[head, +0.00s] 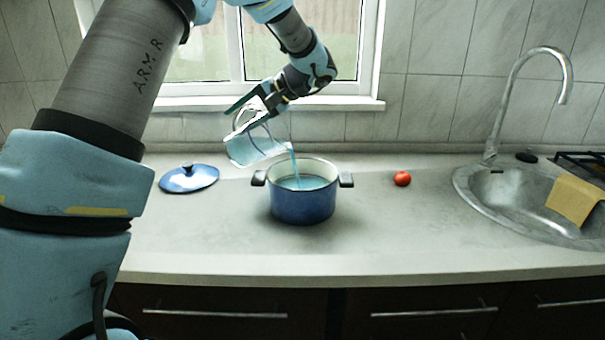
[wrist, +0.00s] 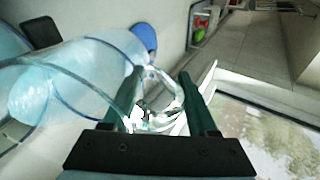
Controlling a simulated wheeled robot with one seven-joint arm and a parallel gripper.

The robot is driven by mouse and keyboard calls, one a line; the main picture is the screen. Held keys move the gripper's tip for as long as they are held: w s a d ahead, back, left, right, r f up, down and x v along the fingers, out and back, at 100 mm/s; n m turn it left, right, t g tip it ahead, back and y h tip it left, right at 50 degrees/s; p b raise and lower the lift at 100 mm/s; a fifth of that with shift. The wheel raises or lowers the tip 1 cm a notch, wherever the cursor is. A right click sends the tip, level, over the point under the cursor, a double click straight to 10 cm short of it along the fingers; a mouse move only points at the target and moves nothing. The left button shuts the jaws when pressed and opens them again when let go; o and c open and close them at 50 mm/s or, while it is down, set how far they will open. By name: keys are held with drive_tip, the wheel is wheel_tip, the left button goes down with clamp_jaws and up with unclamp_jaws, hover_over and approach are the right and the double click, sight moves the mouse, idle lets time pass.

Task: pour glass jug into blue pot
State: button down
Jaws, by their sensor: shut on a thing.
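The glass jug (head: 251,148) is tilted over the left side of the blue pot (head: 303,205) in the head view. A stream of blue liquid runs from its lip into the pot, and blue liquid shows inside the pot. The pot stands upright on the counter without its lid. My gripper (head: 250,108) is shut on the jug's handle, above and left of the pot. In the wrist view the jug (wrist: 95,62) lies at the left, with its handle between the fingers of my gripper (wrist: 165,90).
A blue lid (head: 189,179) lies on the counter (head: 220,255) left of the pot. A red tomato-like thing (head: 402,178) lies to the right. A sink (head: 500,200) with a tall tap (head: 497,115) and a yellow cloth (head: 574,199) is at far right. The window sill (head: 345,104) is behind.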

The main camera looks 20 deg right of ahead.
drive_tip(key=shift+s+d+f+t+y+b, duration=0.2)
drive_tip(key=shift+d+f+t+y+b, duration=0.1)
drive_tip(key=shift+y+b, duration=0.15)
idle(1.3)
drive_tip(key=shift+s+d, duration=0.1)
idle(0.8)
drive_tip(key=w+a+r+g+h+p, duration=0.1)
drive_tip(key=a+r+h+p, duration=0.1)
drive_tip(key=p, duration=0.1)
drive_tip(key=shift+w+g, duration=0.3)
drive_tip(key=shift+g, duration=0.1)
drive_tip(key=shift+f+g+h, duration=0.5)
drive_tip(key=shift+f+h, duration=0.3)
drive_tip(key=shift+h, duration=0.05)
drive_tip(key=a+p, duration=0.1)
drive_tip(key=p, duration=0.1)
drive_tip(key=w+a+g+h+p, duration=0.1)
drive_tip(key=shift+w+f+h+p, duration=0.15)
drive_tip(key=shift+w+h+p, duration=0.1)
drive_tip(key=shift+h+p, duration=0.1)
wheel_tip(320, 180, down, 4)
drive_tip(key=w+a+g+h+p, duration=0.2)
drive_tip(key=g+h+p, duration=0.25)
drive_tip(key=p, duration=0.25)
drive_tip(key=shift+s+r+p, duration=0.1)
drive_tip(key=shift+r+p, duration=0.6)
drive_tip(key=shift+r, duration=1.75)
